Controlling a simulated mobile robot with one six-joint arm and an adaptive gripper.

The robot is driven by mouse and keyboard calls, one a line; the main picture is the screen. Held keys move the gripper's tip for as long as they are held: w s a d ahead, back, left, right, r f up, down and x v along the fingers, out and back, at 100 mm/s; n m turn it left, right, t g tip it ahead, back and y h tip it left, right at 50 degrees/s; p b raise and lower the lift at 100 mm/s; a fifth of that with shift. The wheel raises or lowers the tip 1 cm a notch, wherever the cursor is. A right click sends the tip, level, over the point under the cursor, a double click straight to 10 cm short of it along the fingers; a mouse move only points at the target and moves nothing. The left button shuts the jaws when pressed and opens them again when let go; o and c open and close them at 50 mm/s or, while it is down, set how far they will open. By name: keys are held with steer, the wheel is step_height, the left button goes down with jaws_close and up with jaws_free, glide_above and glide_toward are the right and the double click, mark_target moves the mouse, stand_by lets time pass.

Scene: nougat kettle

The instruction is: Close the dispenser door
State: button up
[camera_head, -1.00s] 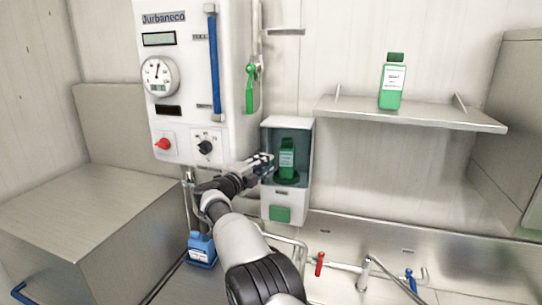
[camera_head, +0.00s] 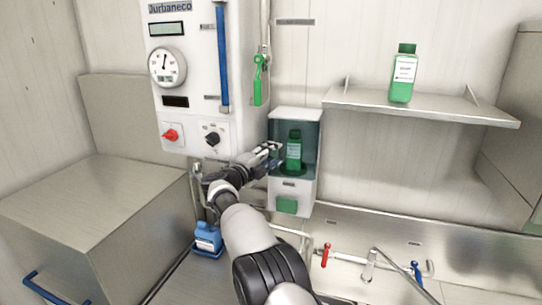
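The dispenser (camera_head: 280,189) is a white box on the back wall, right of the control cabinet. Its upper part is a dark teal-tinted compartment (camera_head: 310,140) with a green bottle (camera_head: 293,152) standing upright inside. A green block (camera_head: 287,205) sits on its lower front. I cannot clearly make out the door panel or its angle. My gripper (camera_head: 273,155) is at the left edge of the compartment, left of the bottle. Its fingertips are small and overlap the dispenser in view, so their gap and any contact are unclear.
The white control cabinet (camera_head: 190,100) with gauge and knobs stands close to my gripper's left. A blue container (camera_head: 208,238) is below. A shelf (camera_head: 430,110) with another green bottle (camera_head: 403,75) is at right. Taps (camera_head: 370,262) line the sink.

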steer(key=shift+a, duration=0.15)
steer(key=v, duration=1.2)
